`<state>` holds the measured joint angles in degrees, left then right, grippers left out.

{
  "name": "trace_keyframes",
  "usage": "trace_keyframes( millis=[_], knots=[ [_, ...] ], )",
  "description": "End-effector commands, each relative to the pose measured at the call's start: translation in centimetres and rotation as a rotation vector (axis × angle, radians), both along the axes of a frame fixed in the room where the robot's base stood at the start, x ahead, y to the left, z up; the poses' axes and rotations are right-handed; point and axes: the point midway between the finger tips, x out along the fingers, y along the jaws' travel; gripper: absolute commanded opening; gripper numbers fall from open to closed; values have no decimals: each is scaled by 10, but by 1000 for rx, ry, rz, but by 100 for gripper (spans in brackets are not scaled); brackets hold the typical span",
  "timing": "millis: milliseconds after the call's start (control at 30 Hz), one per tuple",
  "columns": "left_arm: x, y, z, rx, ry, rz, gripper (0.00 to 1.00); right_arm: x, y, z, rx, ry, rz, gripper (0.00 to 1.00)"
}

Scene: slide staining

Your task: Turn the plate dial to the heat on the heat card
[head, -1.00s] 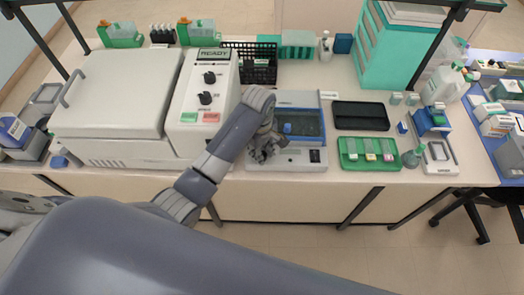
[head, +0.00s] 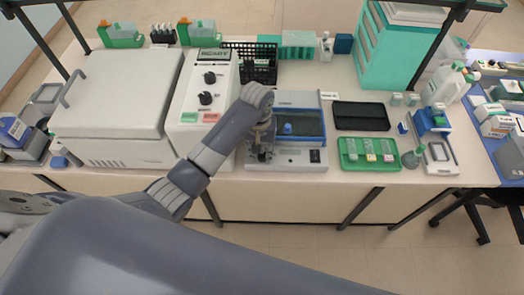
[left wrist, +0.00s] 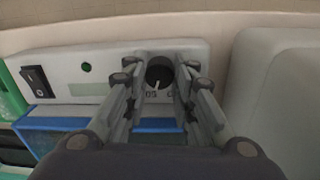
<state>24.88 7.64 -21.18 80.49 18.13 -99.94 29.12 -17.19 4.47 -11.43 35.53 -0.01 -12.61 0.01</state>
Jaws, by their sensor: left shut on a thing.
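The plate (head: 316,157) is a pale grey unit with a blue-rimmed top, right of the big white machine in the head view. Its front panel (left wrist: 105,62) fills the upper left wrist view. The dark dial (left wrist: 159,75) sits there with a light pointer mark directed downward; the markings below it are partly hidden. My left gripper (left wrist: 159,68) has one finger on each side of the dial and is shut on it. In the head view this gripper (head: 261,151) is at the plate's front left. I cannot pick out the heat card with certainty. My right gripper is not in view.
A black switch (left wrist: 37,82) and a green light (left wrist: 86,67) are on the same panel. The white machine (head: 120,95) stands close on the left. A black tray (head: 361,116) and a green slide tray (head: 369,153) lie to the right.

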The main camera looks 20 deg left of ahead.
Motion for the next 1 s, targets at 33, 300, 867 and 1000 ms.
trace_keyframes(
  millis=[33,300,867,1000],
  knots=[
    [1,0,1,1,-1,-43,0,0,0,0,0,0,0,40],
    [1,1,0,2,0,-299,0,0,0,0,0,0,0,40],
    [2,1,1,1,-1,-736,0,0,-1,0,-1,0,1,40],
    [2,0,1,0,-1,-794,0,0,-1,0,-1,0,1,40]
  ],
)
